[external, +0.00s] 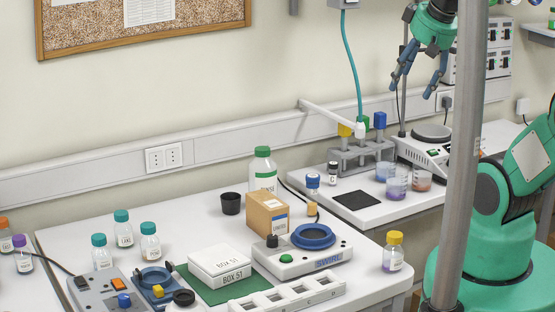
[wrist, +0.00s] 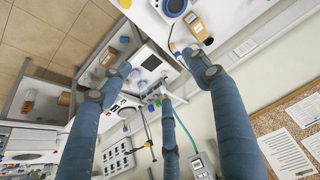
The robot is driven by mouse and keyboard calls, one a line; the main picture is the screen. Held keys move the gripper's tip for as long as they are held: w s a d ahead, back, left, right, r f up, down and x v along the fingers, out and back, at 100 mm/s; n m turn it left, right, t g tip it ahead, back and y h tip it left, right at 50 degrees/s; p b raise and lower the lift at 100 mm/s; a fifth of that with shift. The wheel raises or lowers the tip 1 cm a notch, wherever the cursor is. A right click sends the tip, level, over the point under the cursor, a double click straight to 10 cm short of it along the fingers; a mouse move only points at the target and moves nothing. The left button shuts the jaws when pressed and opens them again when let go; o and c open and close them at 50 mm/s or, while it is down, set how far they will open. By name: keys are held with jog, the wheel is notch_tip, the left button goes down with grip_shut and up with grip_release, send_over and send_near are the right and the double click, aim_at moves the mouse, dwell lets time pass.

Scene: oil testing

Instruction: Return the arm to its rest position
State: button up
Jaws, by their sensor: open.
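My gripper (external: 411,92) is high at the upper right of the external view, above the back bench, with its blue-grey fingers pointing down and spread apart. Nothing is between them. In the wrist view my gripper (wrist: 160,78) also shows open and empty, with two fingers wide apart and a third between them. The benches are seen well beyond the fingertips. My green arm bends at the right edge of the external view, and a grey pole hides part of it.
Below my gripper are a grey rack (external: 360,157) with coloured-top items, a hotplate stirrer (external: 425,150) and several beakers (external: 397,183). A teal hose (external: 351,60) hangs left of it. The front bench holds a swirl mixer (external: 316,262), a cardboard box (external: 267,213) and several bottles.

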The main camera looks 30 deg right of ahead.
jog(key=shift+s+f, duration=0.2)
jog(key=shift+s, duration=0.3)
jog(key=shift+f, duration=0.1)
notch_tip(320, 180, down, 10)
jog(key=b, duration=0.9)
jog(key=shift+r+b, duration=0.25)
jog(key=shift+b, duration=0.15)
notch_tip(320, 180, down, 12)
jog(key=b, duration=1.2)
